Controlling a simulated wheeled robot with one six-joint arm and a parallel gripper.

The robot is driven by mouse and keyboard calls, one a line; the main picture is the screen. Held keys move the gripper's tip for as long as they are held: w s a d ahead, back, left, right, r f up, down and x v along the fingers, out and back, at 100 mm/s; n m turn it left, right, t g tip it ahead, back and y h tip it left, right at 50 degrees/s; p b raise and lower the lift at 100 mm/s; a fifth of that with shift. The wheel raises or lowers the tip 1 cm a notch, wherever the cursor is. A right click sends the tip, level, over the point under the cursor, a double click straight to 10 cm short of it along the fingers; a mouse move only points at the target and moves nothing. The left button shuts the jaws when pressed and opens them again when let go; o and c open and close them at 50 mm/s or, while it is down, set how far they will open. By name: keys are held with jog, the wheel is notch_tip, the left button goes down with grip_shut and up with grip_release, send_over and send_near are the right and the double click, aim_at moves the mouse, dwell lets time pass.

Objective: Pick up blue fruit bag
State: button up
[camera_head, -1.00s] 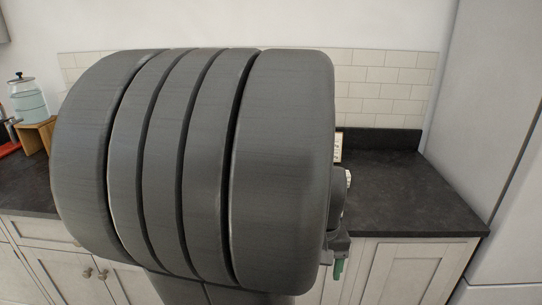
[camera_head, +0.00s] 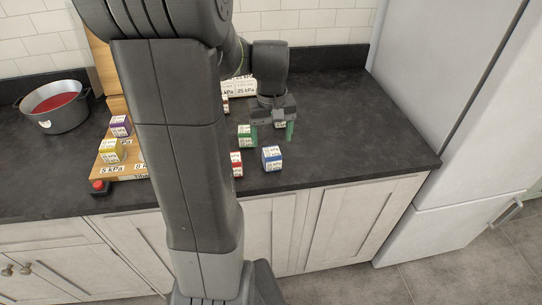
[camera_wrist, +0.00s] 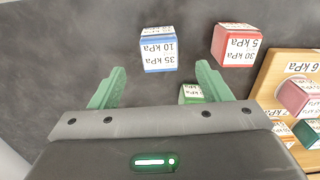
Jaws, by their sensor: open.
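The blue item is a small blue-and-white cube (camera_head: 271,158), not visibly a bag, standing on the dark counter near its front edge. In the wrist view the blue cube (camera_wrist: 158,50) has a label with "35 kPa" and "10 kPa". My gripper (camera_head: 272,136) is above the counter behind the cube, with its green fingers apart. In the wrist view my gripper (camera_wrist: 160,66) is open and empty, and the cube shows beyond the fingertips, in line with the gap between them.
A wooden board (camera_head: 128,172) with cubes and a pot (camera_head: 55,106) are farther left.

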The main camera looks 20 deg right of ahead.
aim_at(272, 152)
notch_tip(272, 152, down, 8)
jog(key=shift+f+p, duration=0.25)
jog(key=shift+p, duration=0.15)
jog(key=shift+c, duration=0.4)
jog(key=c, duration=1)
